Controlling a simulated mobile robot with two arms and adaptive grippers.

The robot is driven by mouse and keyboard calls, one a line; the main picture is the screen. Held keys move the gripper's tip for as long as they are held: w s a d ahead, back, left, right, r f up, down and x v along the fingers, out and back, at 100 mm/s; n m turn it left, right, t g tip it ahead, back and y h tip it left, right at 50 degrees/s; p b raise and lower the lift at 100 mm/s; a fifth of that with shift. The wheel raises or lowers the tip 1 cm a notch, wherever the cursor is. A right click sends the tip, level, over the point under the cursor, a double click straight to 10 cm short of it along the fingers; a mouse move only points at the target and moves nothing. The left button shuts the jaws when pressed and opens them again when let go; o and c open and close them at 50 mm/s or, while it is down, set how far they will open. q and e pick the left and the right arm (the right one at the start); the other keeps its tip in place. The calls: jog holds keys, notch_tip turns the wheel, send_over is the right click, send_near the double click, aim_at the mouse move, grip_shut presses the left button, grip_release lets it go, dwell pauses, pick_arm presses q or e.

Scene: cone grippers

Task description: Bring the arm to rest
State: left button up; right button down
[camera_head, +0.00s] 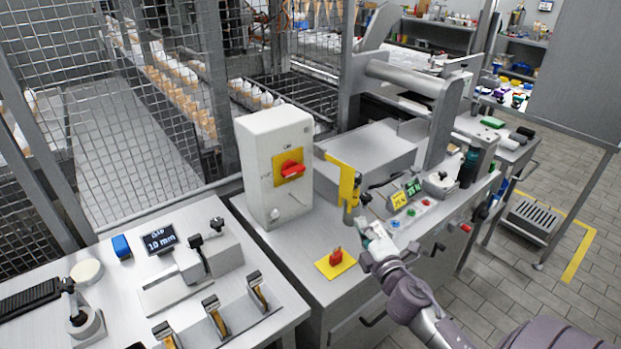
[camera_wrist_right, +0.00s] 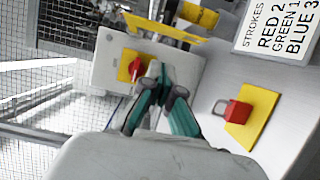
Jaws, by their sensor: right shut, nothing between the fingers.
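My right gripper (camera_head: 362,222) reaches in from the lower right and is over the grey machine cabinet, near its front edge. Its fingers are shut and hold nothing. In the right wrist view the teal fingers of my right gripper (camera_wrist_right: 162,80) meet at the tips, in front of the white switch box. My left gripper is not in view.
A white switch box (camera_head: 270,135) with a red rotary handle stands left of the gripper. A yellow bracket (camera_head: 345,180) is close behind it.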

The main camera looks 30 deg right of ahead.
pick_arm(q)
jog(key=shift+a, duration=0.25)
pick_arm(e)
jog(key=s+a+f+m+g+y, duration=0.3)
jog(key=s+a+f+m+g, duration=0.35)
jog(key=s+a, duration=0.45)
jog(key=s+a+f+m+g+y, duration=0.2)
jog(key=s+a+f+m+g, duration=0.4)
jog(key=s+a, duration=0.55)
notch_tip(320, 180, down, 26)
jog(key=s+g, duration=0.1)
jog(key=g, duration=0.2)
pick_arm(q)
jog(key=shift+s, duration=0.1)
pick_arm(e)
jog(key=s+d+f, duration=0.2)
jog(key=s+f, duration=1.3)
jog(key=s, duration=0.1)
jog(key=shift+s+d+f+g, duration=0.4)
jog(key=shift+g, duration=0.05)
